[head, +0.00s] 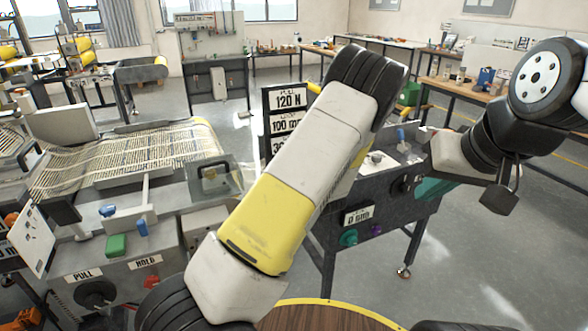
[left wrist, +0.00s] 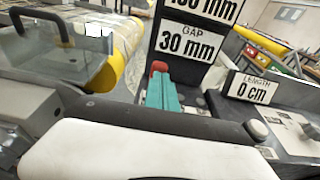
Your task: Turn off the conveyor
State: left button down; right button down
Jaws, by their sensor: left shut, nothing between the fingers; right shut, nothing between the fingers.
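The mesh conveyor (head: 130,158) runs at the left of the head view, with a yellow end roller that also shows in the left wrist view (left wrist: 104,74). Its front panel carries PULL and HOLD labels and a black knob (head: 95,293). My left arm crosses the middle of the head view and hides its gripper there. In the left wrist view the left gripper (left wrist: 161,88) has its teal fingers together and empty. A small red knob-like part (left wrist: 159,66) shows at their tips; contact is unclear. My right gripper (head: 432,188) is shut and empty beside the right-hand machine.
A dark sign stand (head: 283,122) reads 120 N; its GAP 30 mm plate (left wrist: 187,43) shows near the left fingers. The right-hand machine (head: 385,222) bears a LENGTH 0 cm plate (left wrist: 252,88). A round wooden top (head: 320,318) lies at the bottom. Open floor is at the right.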

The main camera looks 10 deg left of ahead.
pick_arm(q)
jog(key=shift+w+a+r+g+h, duration=0.2)
jog(key=shift+w+a+g+h, duration=0.6)
jog(key=shift+w+g, duration=0.3)
jog(key=shift+w+a+r, duration=0.1)
jog(key=shift+w+r, duration=0.05)
jog(key=shift+r, duration=0.05)
